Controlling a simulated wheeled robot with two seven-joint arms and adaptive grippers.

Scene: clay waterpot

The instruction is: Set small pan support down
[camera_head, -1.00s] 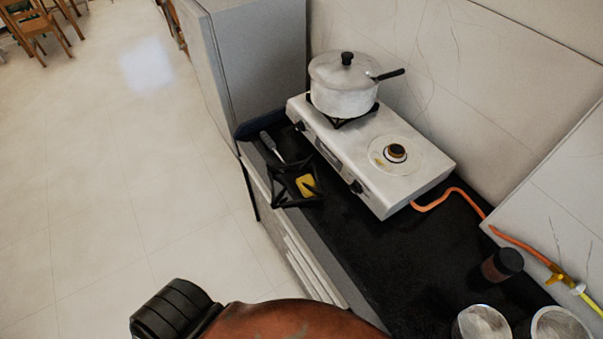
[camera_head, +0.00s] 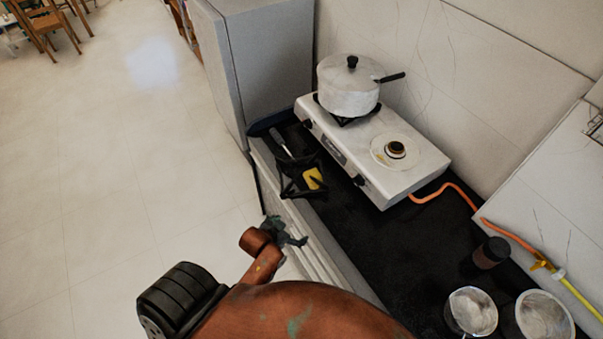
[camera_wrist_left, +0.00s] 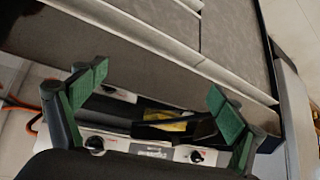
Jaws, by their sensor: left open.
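The small pan support (camera_head: 290,190) is a black metal frame. It rests on the dark counter in front of the stove, with a yellow sponge (camera_head: 313,177) at its right side. My left gripper (camera_head: 287,232) is in front of the counter edge, below and apart from the support in the head view. In the left wrist view its two green-padded fingers (camera_wrist_left: 157,101) are wide apart with nothing gripped. The support's dark bars (camera_wrist_left: 150,130) and the sponge show beyond the fingers, partly hidden. My right gripper is not in view.
A white two-burner stove (camera_head: 345,160) stands behind, with a lidded pot (camera_head: 348,92) on its left burner. The right burner (camera_head: 396,150) is bare. A dark jar (camera_head: 490,253) and two metal containers (camera_head: 473,311) stand at right. An orange hose (camera_head: 450,187) crosses the counter.

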